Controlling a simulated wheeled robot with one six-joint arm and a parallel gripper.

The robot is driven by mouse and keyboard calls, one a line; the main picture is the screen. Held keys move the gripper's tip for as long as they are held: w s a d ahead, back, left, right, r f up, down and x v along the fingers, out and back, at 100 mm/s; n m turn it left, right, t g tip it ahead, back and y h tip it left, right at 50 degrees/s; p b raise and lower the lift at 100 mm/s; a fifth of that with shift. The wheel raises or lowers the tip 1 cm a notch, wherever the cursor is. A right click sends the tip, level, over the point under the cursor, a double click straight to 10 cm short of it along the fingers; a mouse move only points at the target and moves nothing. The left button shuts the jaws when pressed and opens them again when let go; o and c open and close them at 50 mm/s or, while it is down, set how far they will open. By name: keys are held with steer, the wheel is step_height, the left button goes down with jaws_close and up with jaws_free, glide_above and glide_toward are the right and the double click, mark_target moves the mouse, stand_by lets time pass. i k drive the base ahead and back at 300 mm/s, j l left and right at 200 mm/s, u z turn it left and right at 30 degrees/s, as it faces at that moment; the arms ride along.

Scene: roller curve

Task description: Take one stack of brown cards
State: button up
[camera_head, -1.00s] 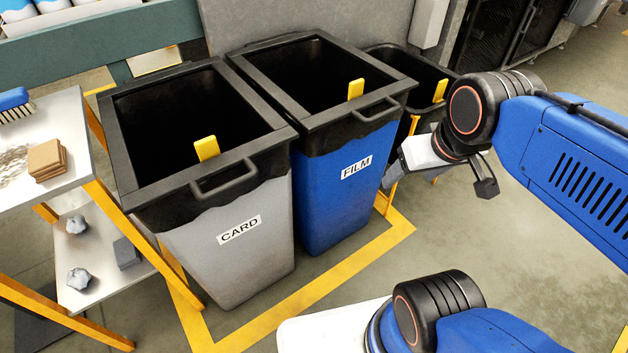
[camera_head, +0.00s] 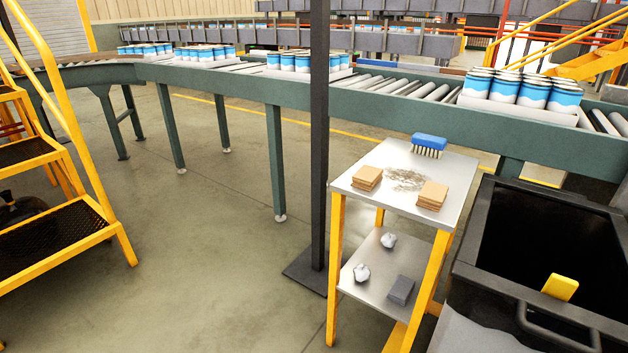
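Two stacks of brown cards lie on the top shelf of a small yellow-legged metal stand (camera_head: 385,152). The left stack (camera_head: 367,178) sits near the shelf's left edge. The right stack (camera_head: 433,195) sits nearer the front right edge. A patch of grey dust lies between them. My gripper is outside the present view, so its state does not show.
A blue brush (camera_head: 429,143) lies at the stand's back edge. The lower shelf holds crumpled lumps (camera_head: 362,273) and a grey block (camera_head: 401,290). A black post (camera_head: 319,130) stands left of the stand. A bin (camera_head: 510,250) stands close right. Yellow steps (camera_head: 60,235) stand far left.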

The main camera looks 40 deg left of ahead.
mark_target(366, 179)
steer(key=k+j+u, duration=0.1)
steer(key=u, duration=1.25)
